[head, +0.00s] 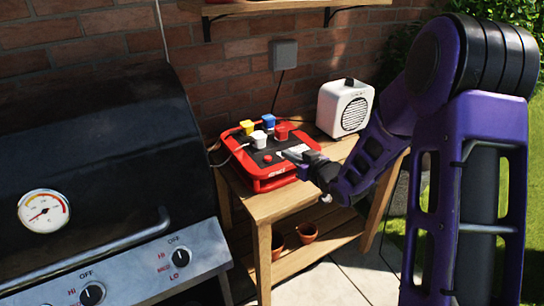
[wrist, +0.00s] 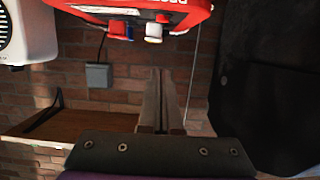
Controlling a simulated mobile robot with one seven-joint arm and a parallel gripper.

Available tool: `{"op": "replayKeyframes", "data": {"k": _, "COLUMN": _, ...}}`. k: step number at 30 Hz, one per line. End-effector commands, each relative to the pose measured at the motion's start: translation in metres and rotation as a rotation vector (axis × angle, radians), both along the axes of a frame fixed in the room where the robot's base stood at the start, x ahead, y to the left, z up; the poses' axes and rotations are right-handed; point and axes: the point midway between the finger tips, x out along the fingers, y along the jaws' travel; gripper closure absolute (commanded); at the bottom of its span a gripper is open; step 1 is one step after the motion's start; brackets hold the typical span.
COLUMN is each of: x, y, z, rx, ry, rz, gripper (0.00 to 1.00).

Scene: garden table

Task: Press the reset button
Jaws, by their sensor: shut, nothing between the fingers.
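A red power box (head: 262,181) with a black top panel sits on the wooden side table. A small round red button (head: 267,159), which looks like the reset button, is on its top near the front edge. My gripper (head: 285,153) is shut and empty, just to the right of the button, with its fingertips over the panel. Whether the tips touch the panel cannot be told. In the wrist view, which looks upside down, the shut fingers (wrist: 160,72) point at the brick wall below the box's red edge (wrist: 188,14).
Yellow (head: 247,127), blue (head: 269,120), white (head: 259,138) and red (head: 281,132) plugs stand on the box behind the button. A white speaker (head: 345,107) stands at the table's back right. A black grill (head: 85,145) is close on the left. A grey wall box (head: 284,54) hangs behind.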

Motion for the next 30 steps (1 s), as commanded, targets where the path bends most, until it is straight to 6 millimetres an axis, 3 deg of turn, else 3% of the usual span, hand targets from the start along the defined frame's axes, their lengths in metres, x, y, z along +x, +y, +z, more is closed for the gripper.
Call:
{"op": "replayKeyframes", "data": {"k": 7, "x": 0.015, "y": 0.011, "z": -0.006, "rx": 0.000, "ry": 0.001, "rz": 0.002, "gripper": 1.00}}
{"op": "replayKeyframes", "data": {"k": 19, "x": 0.082, "y": 0.056, "z": -0.026, "rx": -0.001, "ry": 0.000, "rz": 0.001, "gripper": 1.00}}
{"op": "replayKeyframes", "data": {"k": 24, "x": 0.080, "y": 0.055, "z": -0.053, "rx": -0.001, "ry": 0.004, "rz": 0.000, "gripper": 1.00}}
{"op": "replayKeyframes", "data": {"k": 30, "x": 0.081, "y": 0.054, "z": -0.064, "rx": -0.001, "ry": 0.002, "rz": -0.001, "gripper": 1.00}}
